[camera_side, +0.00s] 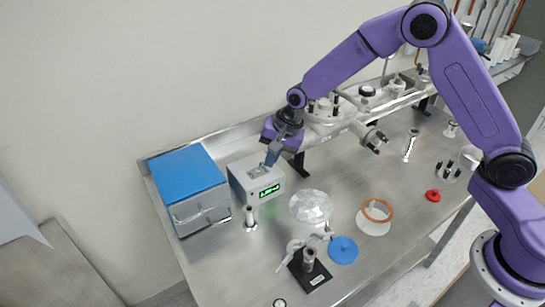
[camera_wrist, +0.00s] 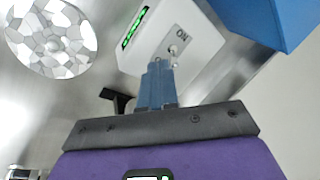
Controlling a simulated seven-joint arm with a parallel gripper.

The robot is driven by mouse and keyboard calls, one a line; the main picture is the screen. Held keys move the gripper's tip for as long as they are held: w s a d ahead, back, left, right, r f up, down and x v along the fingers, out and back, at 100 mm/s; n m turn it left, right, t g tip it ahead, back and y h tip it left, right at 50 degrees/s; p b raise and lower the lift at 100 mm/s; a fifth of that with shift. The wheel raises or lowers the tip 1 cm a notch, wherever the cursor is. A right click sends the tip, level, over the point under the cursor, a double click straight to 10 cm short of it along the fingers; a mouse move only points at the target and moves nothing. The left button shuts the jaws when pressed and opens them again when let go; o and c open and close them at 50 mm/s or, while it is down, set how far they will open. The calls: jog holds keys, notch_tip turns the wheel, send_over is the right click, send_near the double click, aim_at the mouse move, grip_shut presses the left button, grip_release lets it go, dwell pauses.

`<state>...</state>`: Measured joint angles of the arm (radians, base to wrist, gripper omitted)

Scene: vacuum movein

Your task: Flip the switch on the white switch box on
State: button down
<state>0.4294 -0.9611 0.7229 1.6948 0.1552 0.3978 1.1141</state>
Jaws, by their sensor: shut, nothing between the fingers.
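The white switch box (camera_side: 243,182) stands on the steel bench beside the blue-topped box, with a lit green display on its front. In the wrist view the switch box (camera_wrist: 200,28) shows a top plate marked "ON" and a small round switch (camera_wrist: 174,48). My gripper (camera_side: 269,162) points down at the top of the box, fingers shut and empty. In the wrist view the fingertips of my gripper (camera_wrist: 159,64) are close to the switch, and I cannot tell whether they touch it.
A blue-topped box (camera_side: 188,171) stands just left of the switch box. A faceted clear dish (camera_side: 311,207), a blue disc (camera_side: 343,250) and an orange-rimmed ring (camera_side: 377,210) lie to the right. Metal vacuum piping (camera_side: 327,122) runs behind. A small metal fitting (camera_side: 250,217) stands in front.

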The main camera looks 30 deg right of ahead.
jog(key=shift+a+r+h, duration=0.25)
jog(key=shift+a+h, duration=0.25)
jog(key=shift+h, duration=0.3)
jog(key=shift+a+h, duration=0.35)
jog(key=shift+h, duration=0.25)
jog(key=a+h, duration=0.1)
jog(key=h, duration=0.1)
jog(key=a+n+h, duration=0.1)
jog(key=h, duration=0.1)
jog(key=shift+r, duration=0.3)
jog(key=shift+r, duration=0.65)
jog(key=shift+s+d, duration=0.1)
